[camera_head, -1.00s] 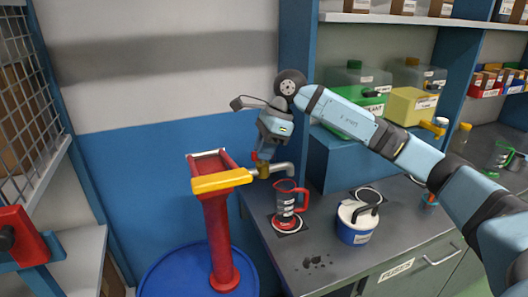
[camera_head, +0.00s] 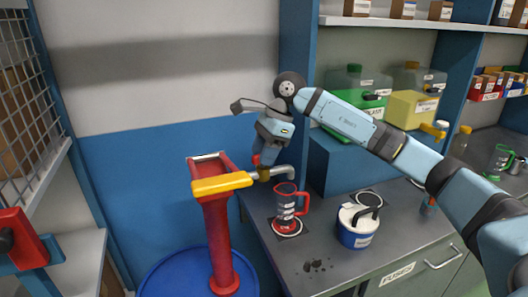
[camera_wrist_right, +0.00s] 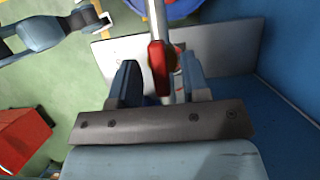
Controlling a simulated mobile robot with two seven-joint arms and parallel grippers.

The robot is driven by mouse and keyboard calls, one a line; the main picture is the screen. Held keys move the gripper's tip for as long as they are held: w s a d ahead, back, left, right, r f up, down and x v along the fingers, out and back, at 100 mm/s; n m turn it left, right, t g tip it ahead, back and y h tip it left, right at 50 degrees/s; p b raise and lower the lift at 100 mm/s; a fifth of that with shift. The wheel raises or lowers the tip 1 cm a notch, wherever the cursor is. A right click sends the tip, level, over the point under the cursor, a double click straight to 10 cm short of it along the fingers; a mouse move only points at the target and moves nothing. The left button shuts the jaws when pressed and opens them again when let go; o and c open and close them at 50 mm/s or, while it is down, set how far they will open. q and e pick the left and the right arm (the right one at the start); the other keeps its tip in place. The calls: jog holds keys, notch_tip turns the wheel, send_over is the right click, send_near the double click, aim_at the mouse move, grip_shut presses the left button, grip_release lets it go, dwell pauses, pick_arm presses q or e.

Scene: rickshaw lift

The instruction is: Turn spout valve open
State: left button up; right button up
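The spout valve (camera_head: 264,174) is a brass body with a grey curved spout (camera_head: 285,170), beside the yellow bar. Its small red handle (camera_head: 256,160) stands up from the body and shows large in the right wrist view (camera_wrist_right: 158,68). My right gripper (camera_head: 262,159) is pointed down at it from above. In the wrist view, my right gripper (camera_wrist_right: 158,82) has its fingers apart, one on each side of the red handle, with gaps visible. A blue-grey arm, probably my left, shows at top left in the wrist view; its finger opening is unclear.
A red jug (camera_head: 287,203) stands below the spout. A white-and-blue canister (camera_head: 357,220) is to its right on the bench. A red column (camera_head: 219,240) with a yellow bar (camera_head: 222,182) rises from a blue drum (camera_head: 180,272). Shelves with bottles (camera_head: 353,75) stand behind.

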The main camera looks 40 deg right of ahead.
jog(key=v, duration=1.4)
jog(key=shift+f, duration=0.1)
